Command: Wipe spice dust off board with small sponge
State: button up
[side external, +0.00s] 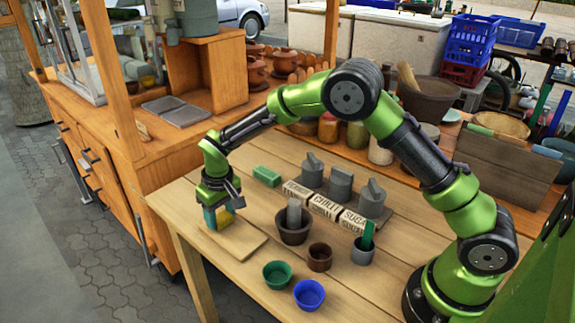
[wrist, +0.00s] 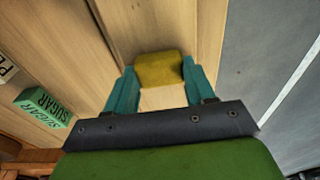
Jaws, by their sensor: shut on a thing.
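My gripper (side external: 217,214) is over the left part of the table, with its teal fingers pointing down at the board. It is shut on a small yellow sponge (side external: 226,217). In the wrist view the sponge (wrist: 159,70) sits between the two fingertips (wrist: 160,75). The wooden board (side external: 240,247) lies flat at the table's left front corner, under the gripper. The sponge is at or just above the board; I cannot tell whether they touch. No spice dust can be made out on the visible part of the board.
A green box (side external: 266,176) lies behind the gripper. Right of the board stand a dark mortar (side external: 293,235), a brown cup (side external: 319,258), a green bowl (side external: 277,274) and a blue bowl (side external: 309,295). Labelled blocks (side external: 325,206) and grey lidded containers (side external: 341,184) stand farther back.

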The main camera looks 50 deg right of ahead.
aim_at(247, 243)
jog(key=shift+w, duration=0.85)
jog(key=shift+s, duration=5.5)
jog(key=shift+s+r, duration=0.15)
notch_tip(247, 243, up, 8)
